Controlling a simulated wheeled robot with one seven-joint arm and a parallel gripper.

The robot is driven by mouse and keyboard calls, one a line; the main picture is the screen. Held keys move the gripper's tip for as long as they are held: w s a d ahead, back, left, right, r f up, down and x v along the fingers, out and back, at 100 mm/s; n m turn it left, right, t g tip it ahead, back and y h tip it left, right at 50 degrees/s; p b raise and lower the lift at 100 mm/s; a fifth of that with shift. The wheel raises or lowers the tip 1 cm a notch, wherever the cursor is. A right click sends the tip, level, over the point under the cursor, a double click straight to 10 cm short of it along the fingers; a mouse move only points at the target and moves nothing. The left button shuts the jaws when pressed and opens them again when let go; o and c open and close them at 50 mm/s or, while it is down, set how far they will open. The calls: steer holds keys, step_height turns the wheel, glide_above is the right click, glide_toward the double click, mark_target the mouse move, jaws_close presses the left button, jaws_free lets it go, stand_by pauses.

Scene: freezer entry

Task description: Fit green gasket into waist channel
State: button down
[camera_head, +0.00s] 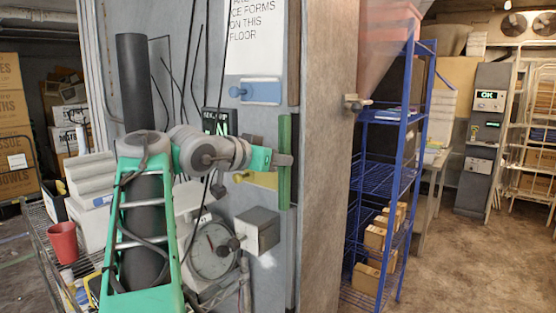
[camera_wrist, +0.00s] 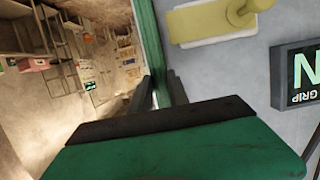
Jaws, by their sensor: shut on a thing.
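The green gasket (camera_head: 284,132) is a straight upright strip at the edge of the grey freezer front. My gripper (camera_head: 285,160) is shut on it near its middle. In the wrist view the gasket (camera_wrist: 150,45) runs up between my two dark fingers (camera_wrist: 158,90). A dark vertical strip (camera_head: 293,55) shows above the gasket, and a similar dark line runs below it; this looks like the channel. The gasket overlaps this line in the head view. I cannot tell whether it is seated or held just in front.
A blue latch (camera_head: 260,91) is above and a yellow one (camera_wrist: 212,22) beside the gasket. A grey box (camera_head: 258,230) and a round dial (camera_head: 212,250) project below. A lit display (camera_wrist: 300,75) is close by.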

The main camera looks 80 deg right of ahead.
steer(key=shift+s+d+p, duration=0.25)
steer(key=shift+s+d, duration=0.1)
steer(key=shift+d, duration=0.45)
steer(key=shift+s+d+p, duration=0.2)
steer(key=shift+s+d, duration=0.1)
steer(key=shift+d, duration=0.45)
steer(key=c, duration=1.3)
jaws_free()
steer(key=shift+d, duration=0.1)
steer(key=shift+o, duration=0.7)
steer(key=shift+s, duration=0.2)
steer(key=shift+w, duration=0.1)
steer(key=o, duration=0.6)
steer(key=shift+w, duration=0.1)
